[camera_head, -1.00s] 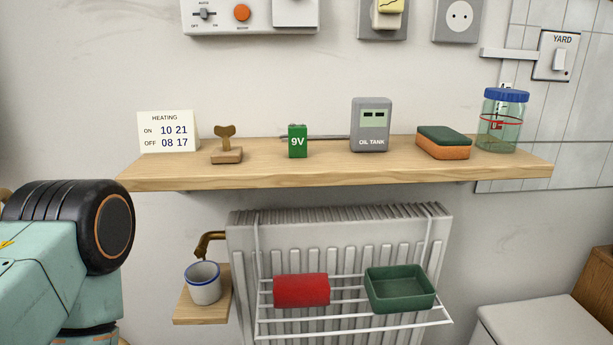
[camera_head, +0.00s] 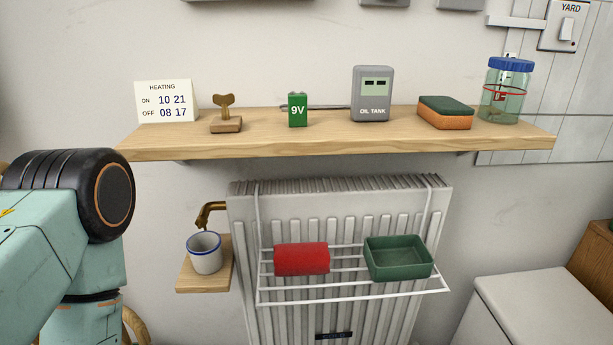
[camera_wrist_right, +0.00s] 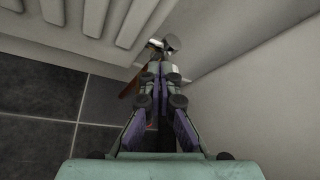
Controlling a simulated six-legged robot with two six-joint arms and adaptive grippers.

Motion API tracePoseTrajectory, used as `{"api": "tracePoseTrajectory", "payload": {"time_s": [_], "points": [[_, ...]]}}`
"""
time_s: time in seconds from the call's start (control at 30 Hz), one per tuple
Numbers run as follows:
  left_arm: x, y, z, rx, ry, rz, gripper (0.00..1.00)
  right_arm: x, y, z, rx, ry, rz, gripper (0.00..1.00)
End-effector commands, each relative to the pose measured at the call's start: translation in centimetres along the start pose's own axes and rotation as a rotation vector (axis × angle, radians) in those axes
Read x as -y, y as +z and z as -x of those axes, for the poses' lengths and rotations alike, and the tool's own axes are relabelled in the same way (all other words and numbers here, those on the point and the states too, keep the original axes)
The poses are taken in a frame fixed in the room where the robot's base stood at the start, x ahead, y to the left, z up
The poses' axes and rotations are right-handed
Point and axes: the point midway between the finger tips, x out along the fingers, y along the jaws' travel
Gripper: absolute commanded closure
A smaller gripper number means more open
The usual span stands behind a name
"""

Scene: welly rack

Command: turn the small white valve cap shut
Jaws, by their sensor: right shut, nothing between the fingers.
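In the right wrist view, a small pale round cap (camera_wrist_right: 172,42) shows at the foot of the radiator, just beyond my fingertips. It looks like the valve cap, but it is small and partly hidden. My right gripper (camera_wrist_right: 160,70) is shut and empty, its fingertips close to the cap; I cannot tell whether they touch it. A brownish pipe (camera_wrist_right: 130,88) shows left of the fingers. The valve cap is not visible in the head view. My left gripper is not in view; only my left arm shows there.
The radiator (camera_head: 340,215) carries a wire rack with a red roll (camera_head: 302,259) and a green tray (camera_head: 398,260). A wooden shelf (camera_head: 330,145) hangs above. A white box (camera_head: 530,305) stands right.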

Motion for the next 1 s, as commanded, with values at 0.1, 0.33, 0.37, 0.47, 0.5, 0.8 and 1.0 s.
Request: {"api": "tracePoseTrajectory", "payload": {"time_s": [0.1,0.33,0.37,0.47,0.5,0.8,1.0], "points": [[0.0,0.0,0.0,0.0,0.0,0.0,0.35,0.0,-0.3,0.1,-0.007,0.001,0.0,1.0],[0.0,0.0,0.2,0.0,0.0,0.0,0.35,-0.1,0.0,0.3,-0.007,0.001,0.0,1.0],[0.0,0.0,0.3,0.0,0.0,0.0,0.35,-0.1,0.1,0.3,-0.007,0.001,0.0,1.0],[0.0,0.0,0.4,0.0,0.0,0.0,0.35,-0.1,0.5,0.4,-0.006,0.001,0.0,1.0],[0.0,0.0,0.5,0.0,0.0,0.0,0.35,-0.2,0.5,0.5,-0.006,0.001,0.0,1.0],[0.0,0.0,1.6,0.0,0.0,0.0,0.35,-0.1,-0.7,2.9,-0.005,0.0,0.0,1.0],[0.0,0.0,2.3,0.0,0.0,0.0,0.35,-0.1,-1.7,4.7,-0.005,0.0,0.0,1.0]]}}
